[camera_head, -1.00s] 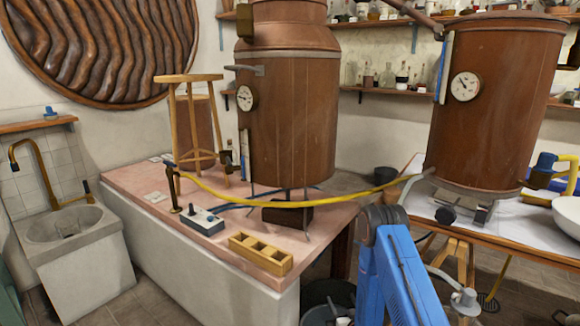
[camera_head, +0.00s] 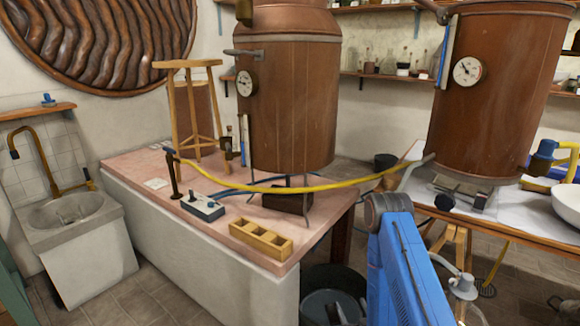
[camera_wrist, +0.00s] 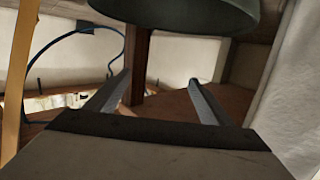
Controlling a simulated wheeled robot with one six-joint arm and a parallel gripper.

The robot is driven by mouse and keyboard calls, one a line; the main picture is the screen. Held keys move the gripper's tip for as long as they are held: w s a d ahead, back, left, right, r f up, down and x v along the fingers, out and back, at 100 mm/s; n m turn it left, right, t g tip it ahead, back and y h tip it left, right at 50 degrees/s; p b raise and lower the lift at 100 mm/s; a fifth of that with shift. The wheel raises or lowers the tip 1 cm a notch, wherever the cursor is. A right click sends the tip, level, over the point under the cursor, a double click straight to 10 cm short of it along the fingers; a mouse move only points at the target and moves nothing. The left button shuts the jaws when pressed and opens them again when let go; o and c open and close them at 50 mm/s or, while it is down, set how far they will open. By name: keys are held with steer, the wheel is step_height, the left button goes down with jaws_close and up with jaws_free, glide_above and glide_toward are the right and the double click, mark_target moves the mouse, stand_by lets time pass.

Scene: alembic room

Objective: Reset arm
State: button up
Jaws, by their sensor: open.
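My gripper (camera_wrist: 157,82) shows in the wrist view with its two grey fingers spread apart and nothing between them. A dark wooden post (camera_wrist: 136,60) stands beyond the fingers, and the rounded edge of a dark grey-green vessel (camera_wrist: 185,14) hangs across the top of that view. In the head view my blue arm rises from the bottom right, in front of the gap between the pink-topped counter (camera_head: 140,172) and the right table (camera_head: 500,215).
A copper still (camera_head: 290,110) stands over the counter and another (camera_head: 500,110) over the right table. A yellow hose (camera_head: 290,188) spans between them. A bucket (camera_head: 330,290) stands beside my arm.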

steer(key=w+d+r+g+h, duration=0.1)
steer(key=w+r+g, duration=0.1)
steer(key=r, duration=0.9)
steer(key=w+d+r+g+h, duration=0.1)
steer(key=w+r+g, duration=0.1)
steer(key=r, duration=0.9)
steer(key=s+d+r+g, duration=0.1)
steer(key=s+r, duration=0.4)
steer(key=r, duration=0.3)
steer(key=s+d+r+m+g, duration=0.1)
steer(key=s+r+g, duration=0.1)
steer(key=s+r, duration=0.5)
steer(key=s+r+g, duration=0.1)
steer(key=s+r, duration=0.4)
steer(key=s, duration=0.4)
steer(key=s+r+g, duration=0.1)
steer(key=s+r, duration=0.1)
steer(key=s, duration=0.9)
steer(key=s+r+g, duration=0.2)
steer(key=s+r, duration=0.1)
steer(key=s, duration=0.8)
steer(key=shift+s+d+m+h, duration=0.15)
steer(key=shift+s+m+h, duration=0.15)
steer(key=shift+s+m, duration=0.1)
steer(key=shift+w, duration=0.1)
